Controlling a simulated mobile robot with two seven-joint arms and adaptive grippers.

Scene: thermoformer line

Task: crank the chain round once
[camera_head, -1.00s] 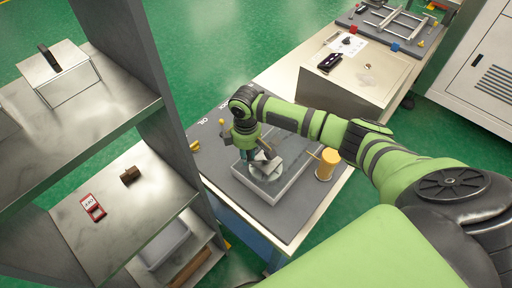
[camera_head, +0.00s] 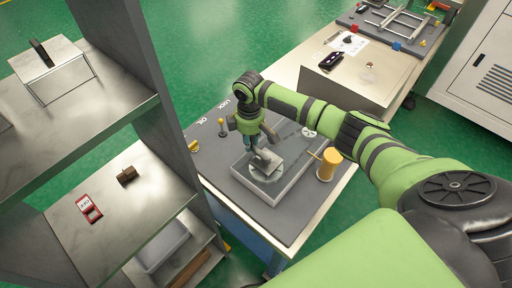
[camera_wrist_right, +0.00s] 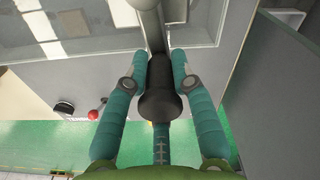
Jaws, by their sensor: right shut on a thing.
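My right gripper (camera_head: 258,152) is over a shallow grey tray-like housing (camera_head: 295,174) on the bench. In the right wrist view the right gripper (camera_wrist_right: 160,85) is shut around a dark crank handle (camera_wrist_right: 160,102), one finger on each side. A grey crank arm (camera_wrist_right: 152,28) runs from the handle towards the top of that view. A pale metal piece of the crank (camera_head: 268,162) shows below the gripper in the head view. The chain cannot be made out clearly; the arm and gripper cover part of the housing. My left gripper is not in view.
A yellow cylinder (camera_head: 328,164) stands right of the housing. A metal shelf unit (camera_head: 167,100) rises close on the left. A lighter block (camera_head: 362,83) with a dark object (camera_head: 331,61) sits farther back.

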